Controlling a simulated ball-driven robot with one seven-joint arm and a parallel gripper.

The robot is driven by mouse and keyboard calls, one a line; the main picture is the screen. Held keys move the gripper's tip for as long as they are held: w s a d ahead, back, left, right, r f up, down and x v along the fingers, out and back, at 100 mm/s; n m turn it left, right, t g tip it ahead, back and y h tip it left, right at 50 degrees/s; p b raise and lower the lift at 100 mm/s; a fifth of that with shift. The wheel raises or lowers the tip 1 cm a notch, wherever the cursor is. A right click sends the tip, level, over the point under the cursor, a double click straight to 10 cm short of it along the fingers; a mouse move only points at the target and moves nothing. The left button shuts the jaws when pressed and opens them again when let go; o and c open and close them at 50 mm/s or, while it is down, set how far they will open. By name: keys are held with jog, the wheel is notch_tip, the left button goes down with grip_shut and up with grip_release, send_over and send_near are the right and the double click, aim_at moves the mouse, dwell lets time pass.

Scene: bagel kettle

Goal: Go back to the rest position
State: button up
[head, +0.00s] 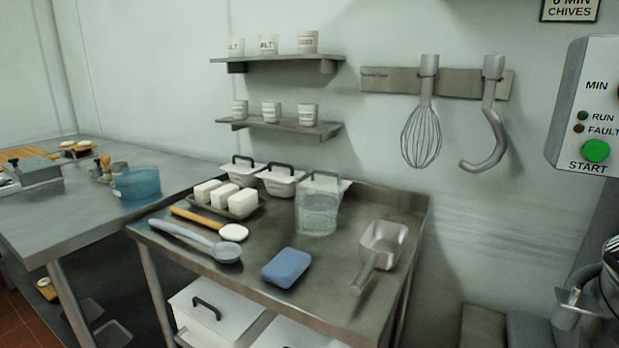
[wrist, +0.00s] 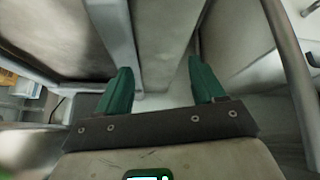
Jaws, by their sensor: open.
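My gripper (wrist: 160,88) shows only in the wrist view. Its two green fingers stand well apart, with nothing between them. Beyond the fingers are grey metal panels and a pale gap. I cannot tell which piece of furniture these belong to. The head view shows neither my arm nor my gripper.
In the head view a steel table holds a blue sponge (head: 286,268), a metal scoop (head: 383,245), a clear pitcher (head: 317,212) and a ladle (head: 226,252). A whisk (head: 422,135) and a hook (head: 489,130) hang above. In the wrist view a metal post (wrist: 288,70) stands right of the fingers.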

jog(key=s+a+f+n+g+y, duration=0.2)
jog(key=s+f, duration=0.4)
jog(key=s, duration=0.2)
jog(key=s+a+f+n+g+y, duration=0.1)
jog(key=s+a+f+g, duration=0.15)
jog(key=s+f, duration=0.4)
notch_tip(320, 180, up, 14)
jog(key=p, duration=1.2)
jog(key=shift+s+p, duration=0.35)
jog(key=shift+d, duration=0.1)
jog(key=shift+c, duration=0.5)
